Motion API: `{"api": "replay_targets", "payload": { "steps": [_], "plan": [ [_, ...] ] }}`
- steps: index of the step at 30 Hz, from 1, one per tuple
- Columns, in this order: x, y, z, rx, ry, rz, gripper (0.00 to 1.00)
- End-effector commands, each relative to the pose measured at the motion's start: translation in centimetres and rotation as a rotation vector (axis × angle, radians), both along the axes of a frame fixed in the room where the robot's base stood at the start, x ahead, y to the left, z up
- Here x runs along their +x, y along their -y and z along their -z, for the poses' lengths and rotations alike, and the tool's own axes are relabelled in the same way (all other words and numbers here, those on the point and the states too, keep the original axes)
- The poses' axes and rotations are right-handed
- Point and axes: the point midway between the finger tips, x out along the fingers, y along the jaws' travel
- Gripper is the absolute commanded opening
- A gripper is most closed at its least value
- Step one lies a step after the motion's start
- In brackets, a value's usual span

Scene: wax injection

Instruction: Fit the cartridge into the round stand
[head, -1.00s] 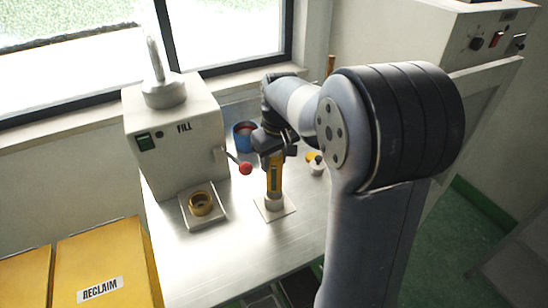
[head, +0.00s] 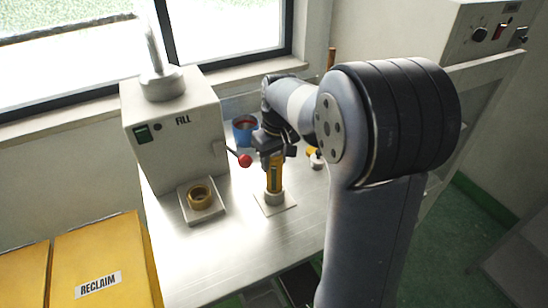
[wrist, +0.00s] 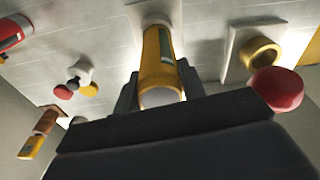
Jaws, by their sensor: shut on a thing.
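The cartridge (head: 274,178) is a yellow cylinder with a dark green strip, held upright. My gripper (head: 273,160) is shut on its upper part. The round stand (head: 275,198) is a short pale cylinder on a square white plate, directly below the cartridge. The cartridge's lower end meets the stand's top; I cannot tell how deep it sits. In the wrist view the cartridge (wrist: 159,55) lies between my gripper's fingers (wrist: 160,88), and the stand (wrist: 156,19) shows at its far end.
Left stands the FILL machine (head: 172,130) with a red-knobbed lever (head: 244,160) close to my gripper. A brass ring (head: 199,195) sits on its tray. A blue cup (head: 244,131) stands behind. Yellow RECLAIM bins (head: 105,262) are at lower left. The front bench is clear.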

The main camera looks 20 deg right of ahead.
Motion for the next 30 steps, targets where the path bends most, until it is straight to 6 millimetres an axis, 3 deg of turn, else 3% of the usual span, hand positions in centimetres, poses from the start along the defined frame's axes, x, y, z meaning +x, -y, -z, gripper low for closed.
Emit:
{"api": "replay_targets", "payload": {
  "steps": [25, 26, 30],
  "plan": [
    [0.0, 0.0, 2.1, 0.0, 0.001, 0.0, 0.0],
    [0.0, 0.0, 2.1, 0.001, 0.002, 0.0, 0.4],
    [0.0, 0.0, 2.1, 0.0, 0.001, 0.0, 0.51]
  ]
}}
